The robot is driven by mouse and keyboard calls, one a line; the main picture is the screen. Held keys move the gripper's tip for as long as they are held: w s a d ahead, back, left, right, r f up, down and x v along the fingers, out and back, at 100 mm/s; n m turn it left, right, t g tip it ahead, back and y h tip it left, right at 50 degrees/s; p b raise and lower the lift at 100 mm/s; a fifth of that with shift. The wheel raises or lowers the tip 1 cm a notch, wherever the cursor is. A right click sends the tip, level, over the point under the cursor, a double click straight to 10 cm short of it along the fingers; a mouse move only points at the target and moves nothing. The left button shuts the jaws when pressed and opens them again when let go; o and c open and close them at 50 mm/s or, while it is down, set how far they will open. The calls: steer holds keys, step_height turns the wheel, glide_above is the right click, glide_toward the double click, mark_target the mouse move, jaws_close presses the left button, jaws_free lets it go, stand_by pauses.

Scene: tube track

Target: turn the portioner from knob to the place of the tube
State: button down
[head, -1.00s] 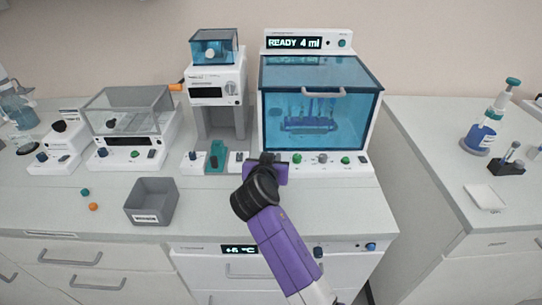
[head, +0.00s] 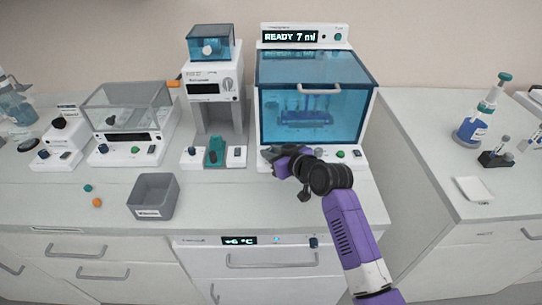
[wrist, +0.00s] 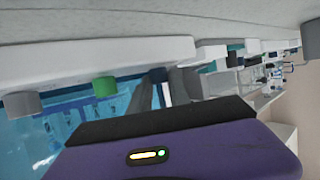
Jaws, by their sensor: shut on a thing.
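The portioner (head: 303,28) is a white unit with a blue see-through hood (head: 350,100) and a display reading "READY 7 ml". A rack (head: 305,118) with several tubes stands inside the hood. My gripper (head: 272,154) is at the left end of its front panel, shut on a dark blue knob, which shows in the wrist view (wrist: 158,75). In the head view my gripper covers this knob. A green knob (wrist: 104,87) and a grey knob (wrist: 20,104) are beside it in the wrist view.
A white machine with a dark green part (head: 214,152) stands left of the portioner. A grey bin (head: 153,197) and two small balls lie on the left counter. The counter in front of the portioner is clear. Another counter on the right holds a dispenser bottle (head: 473,130).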

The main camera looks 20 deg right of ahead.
steer(key=n+y+b, duration=0.1)
steer(key=b, duration=0.1)
steer(key=n+g+y+b, duration=0.1)
steer(key=b, duration=0.1)
steer(key=f+n+y+b, duration=0.1)
steer(key=b, duration=0.1)
steer(key=shift+w+d, duration=0.1)
steer(key=shift+d, duration=0.2)
steer(key=n+g+y+b, duration=0.1)
steer(key=b, duration=0.1)
steer(key=n+g+y+b, duration=0.1)
steer(key=n+b, duration=0.1)
steer(key=b, duration=0.1)
steer(key=shift+r+g+y, duration=0.25)
steer(key=shift+g+y, duration=0.15)
steer(key=shift+r+b, duration=0.1)
steer(key=shift+b, duration=0.4)
steer(key=c, duration=1.2)
jaws_free()
steer(key=shift+w, duration=0.1)
steer(key=shift+r, duration=0.1)
steer(key=shift+d, duration=0.1)
steer(key=v, duration=0.7)
steer(key=shift+s+d, duration=0.25)
steer(key=shift+d, duration=0.05)
